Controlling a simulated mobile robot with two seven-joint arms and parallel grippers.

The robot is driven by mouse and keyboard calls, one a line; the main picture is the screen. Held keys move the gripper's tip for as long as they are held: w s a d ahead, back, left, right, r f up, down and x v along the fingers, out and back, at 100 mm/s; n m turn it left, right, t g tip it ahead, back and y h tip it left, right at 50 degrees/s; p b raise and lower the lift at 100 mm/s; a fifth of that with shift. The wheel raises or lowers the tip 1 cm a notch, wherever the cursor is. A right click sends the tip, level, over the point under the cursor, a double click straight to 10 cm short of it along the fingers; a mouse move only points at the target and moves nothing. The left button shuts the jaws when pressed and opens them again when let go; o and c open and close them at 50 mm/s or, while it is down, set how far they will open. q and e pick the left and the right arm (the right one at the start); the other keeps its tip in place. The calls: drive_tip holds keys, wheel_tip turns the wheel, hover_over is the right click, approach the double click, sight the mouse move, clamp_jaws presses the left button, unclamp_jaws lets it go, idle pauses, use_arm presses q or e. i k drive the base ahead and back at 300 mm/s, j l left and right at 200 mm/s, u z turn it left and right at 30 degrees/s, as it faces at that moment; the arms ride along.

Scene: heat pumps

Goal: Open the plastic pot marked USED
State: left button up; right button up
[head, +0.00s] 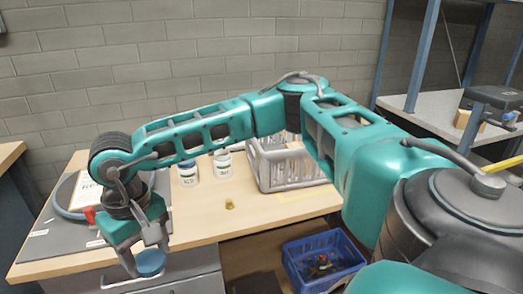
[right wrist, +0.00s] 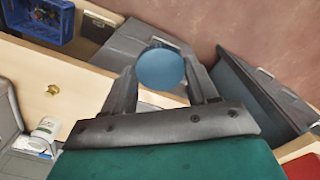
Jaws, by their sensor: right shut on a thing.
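My right gripper (head: 148,250) is shut on a round blue lid (head: 150,263), held low by the front edge of the workbench. In the right wrist view the blue lid (right wrist: 161,69) sits between the two fingers. I cannot tell whether a pot hangs under it. Two white pots stand at the back of the bench beyond my right arm: a left pot (head: 188,174) and a right pot (head: 223,164). Their markings are too small to read, so I cannot tell which says USED. My left gripper is not in view.
The wooden workbench (head: 260,213) holds a grey crate (head: 288,170), a small brass piece (head: 229,203) and a grey mat (head: 45,242) at the left. A blue crate (head: 323,262) stands low in front. Shelving (head: 425,110) is at the right. The bench's front middle is clear.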

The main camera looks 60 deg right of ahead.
sight(222, 159)
drive_tip(key=i+l, duration=0.2)
drive_tip(key=l, duration=0.2)
drive_tip(key=i+l+u, duration=0.1)
drive_tip(key=l, duration=0.25)
drive_tip(key=i+l, duration=0.25)
drive_tip(key=l, duration=0.15)
